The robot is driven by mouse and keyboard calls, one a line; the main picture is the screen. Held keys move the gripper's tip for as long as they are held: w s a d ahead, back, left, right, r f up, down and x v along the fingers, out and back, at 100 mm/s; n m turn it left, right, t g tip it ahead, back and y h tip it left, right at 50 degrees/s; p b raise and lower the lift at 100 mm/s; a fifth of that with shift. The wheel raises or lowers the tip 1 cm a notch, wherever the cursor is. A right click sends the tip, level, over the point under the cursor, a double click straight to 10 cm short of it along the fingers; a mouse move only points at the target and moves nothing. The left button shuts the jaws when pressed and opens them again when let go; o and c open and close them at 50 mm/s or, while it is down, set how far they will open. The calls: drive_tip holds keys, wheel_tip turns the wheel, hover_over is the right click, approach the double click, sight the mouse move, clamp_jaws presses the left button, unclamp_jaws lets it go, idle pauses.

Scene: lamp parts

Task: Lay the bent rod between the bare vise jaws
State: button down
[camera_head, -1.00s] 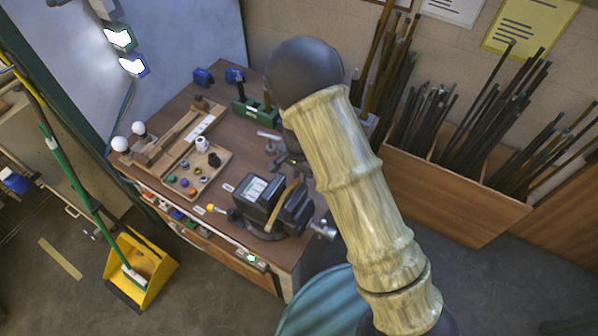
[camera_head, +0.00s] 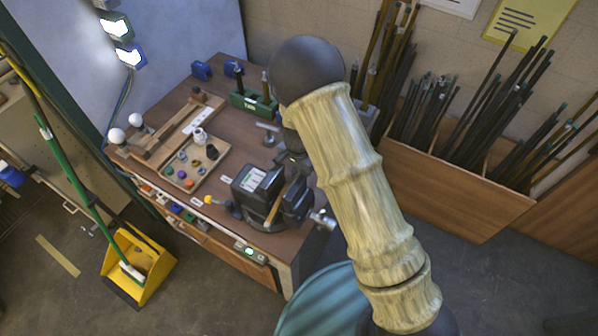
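The vise (camera_head: 250,184) stands at the front right of the workbench, a dark body with a white label and a second dark block beside it. A tan strip (camera_head: 275,207) shows in the gap between the two blocks; I cannot tell if it is the bent rod or part of the vise. My arm, with pale ridged covers, crosses the view in front of the bench's right side. Dark parts just behind the vise (camera_head: 291,160) look like my gripper, partly hidden by my arm. Its fingers are too small to read. I cannot make out the bent rod for certain.
A wooden tray (camera_head: 219,151) with small coloured parts lies left of the vise. Behind it are a wooden jig (camera_head: 160,155) and a green tool holder (camera_head: 247,105). A teal drum (camera_head: 318,300) stands in front. Rod bins (camera_head: 440,190) are at right.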

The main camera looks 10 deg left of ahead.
drive_tip(key=shift+s+d+f+g+p, duration=0.1)
drive_tip(key=shift+s+f+g+p, duration=0.15)
drive_tip(key=shift+f, duration=0.25)
drive_tip(key=shift+s+d+f+g+p, duration=0.15)
drive_tip(key=shift+s+f, duration=0.15)
drive_tip(key=shift+f, duration=0.15)
drive_tip(key=shift+w+a+f, duration=0.2)
drive_tip(key=shift+w, duration=0.1)
drive_tip(key=shift+r, duration=0.1)
drive_tip(key=shift+w+d+r, duration=0.1)
drive_tip(key=shift+w+d, duration=0.1)
drive_tip(key=shift+w, duration=0.35)
drive_tip(key=c, duration=1.3)
unclamp_jaws()
drive_tip(key=shift+a, duration=0.1)
drive_tip(key=shift+c, duration=0.2)
